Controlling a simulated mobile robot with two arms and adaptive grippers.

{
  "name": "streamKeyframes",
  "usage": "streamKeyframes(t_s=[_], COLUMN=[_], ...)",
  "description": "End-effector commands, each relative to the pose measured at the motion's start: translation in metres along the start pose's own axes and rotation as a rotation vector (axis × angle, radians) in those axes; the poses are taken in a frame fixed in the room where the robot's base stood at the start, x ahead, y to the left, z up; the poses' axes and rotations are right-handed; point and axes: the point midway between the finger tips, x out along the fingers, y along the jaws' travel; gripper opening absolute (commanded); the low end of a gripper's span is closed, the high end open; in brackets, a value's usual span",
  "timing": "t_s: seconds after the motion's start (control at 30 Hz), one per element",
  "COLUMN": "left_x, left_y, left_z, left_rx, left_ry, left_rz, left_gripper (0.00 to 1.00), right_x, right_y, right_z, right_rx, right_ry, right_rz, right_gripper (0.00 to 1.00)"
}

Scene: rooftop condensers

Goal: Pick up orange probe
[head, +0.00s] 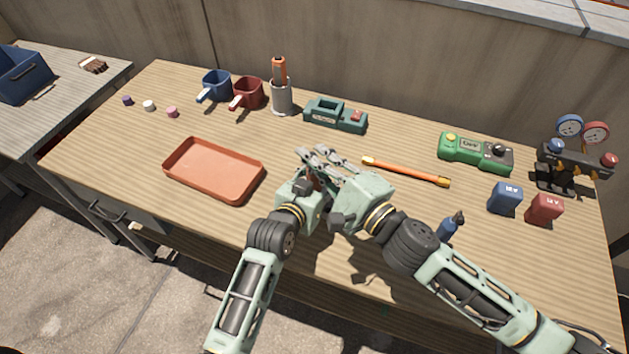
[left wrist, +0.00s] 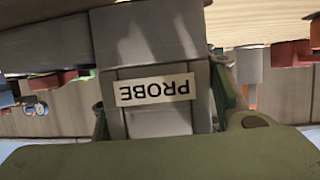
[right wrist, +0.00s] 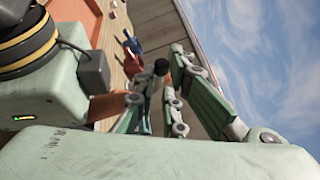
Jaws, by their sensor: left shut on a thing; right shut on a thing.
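My left gripper (head: 308,160) and right gripper (head: 325,155) meet above the middle of the table, their fingers overlapping in the head view. In the left wrist view, a grey piece with an upside-down "PROBE" label (left wrist: 155,90) sits between my left fingers, which are shut on it. In the right wrist view, an orange piece (right wrist: 105,108), apparently the orange probe, shows beside the shut right fingers (right wrist: 155,110). A black round tip (right wrist: 161,67) shows near them. The fingers hide most of the held things, so I cannot tell whether the grey and orange pieces are joined.
An orange tray (head: 205,192) lies left of my grippers, and an orange rod (head: 405,171) lies to the right. A metal cup (head: 283,99) with an orange-handled tool, a teal device (head: 335,115) and a green device (head: 475,154) stand behind. A blue bottle (head: 448,229) stands near my right arm.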

Motion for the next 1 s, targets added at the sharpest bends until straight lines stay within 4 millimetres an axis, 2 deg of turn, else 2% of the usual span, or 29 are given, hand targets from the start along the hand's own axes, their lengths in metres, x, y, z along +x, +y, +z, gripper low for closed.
streamKeyframes(t_s=[0.53, 1.0], left_x=[0.0, 0.0], left_y=[0.0, 0.0], left_z=[0.0, 0.001], left_rx=[-0.002, -0.001], left_ry=[-0.001, -0.001], left_rz=[0.0, 0.0], left_gripper=[0.13, 0.13], right_x=[0.0, 0.0], right_y=[-0.004, -0.075], right_z=[0.002, 0.038], right_rx=[-0.003, -0.005], right_ry=[0.0, -0.002], right_rz=[0.0, -0.003], right_gripper=[0.0, 0.0])
